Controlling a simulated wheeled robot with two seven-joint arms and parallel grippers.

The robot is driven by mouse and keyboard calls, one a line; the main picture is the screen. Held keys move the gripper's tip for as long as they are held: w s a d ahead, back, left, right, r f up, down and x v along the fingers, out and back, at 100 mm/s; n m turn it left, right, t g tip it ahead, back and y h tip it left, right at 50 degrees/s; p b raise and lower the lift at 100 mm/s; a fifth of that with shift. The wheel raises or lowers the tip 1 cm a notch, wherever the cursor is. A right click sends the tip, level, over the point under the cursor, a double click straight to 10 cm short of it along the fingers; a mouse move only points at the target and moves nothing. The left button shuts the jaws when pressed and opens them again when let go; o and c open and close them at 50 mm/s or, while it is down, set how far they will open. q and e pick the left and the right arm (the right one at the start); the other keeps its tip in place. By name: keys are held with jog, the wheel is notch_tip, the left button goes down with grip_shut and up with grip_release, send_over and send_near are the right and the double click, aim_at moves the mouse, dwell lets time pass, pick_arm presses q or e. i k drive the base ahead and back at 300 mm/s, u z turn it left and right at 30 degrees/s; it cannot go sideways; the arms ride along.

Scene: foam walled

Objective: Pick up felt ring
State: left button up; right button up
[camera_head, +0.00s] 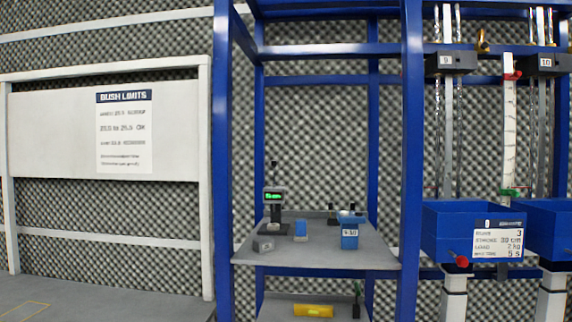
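I cannot make out a felt ring anywhere in the head view. Small items stand on the grey shelf (320,258) inside the blue frame, too small to identify fully. Neither of my grippers shows in this view.
A blue post (411,150) stands at the shelf's right front. A yellow cylinder (312,310) lies on a lower shelf. Blue bins (455,228) with rods above them are at the right. A white board with a sign (124,130) is at the left; floor is clear below it.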

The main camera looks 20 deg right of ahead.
aim_at(273, 227)
jog(key=u, duration=0.15)
jog(key=k, duration=0.5)
jog(key=z, duration=1)
jog(key=i, duration=1.2)
jog(key=u, duration=0.3)
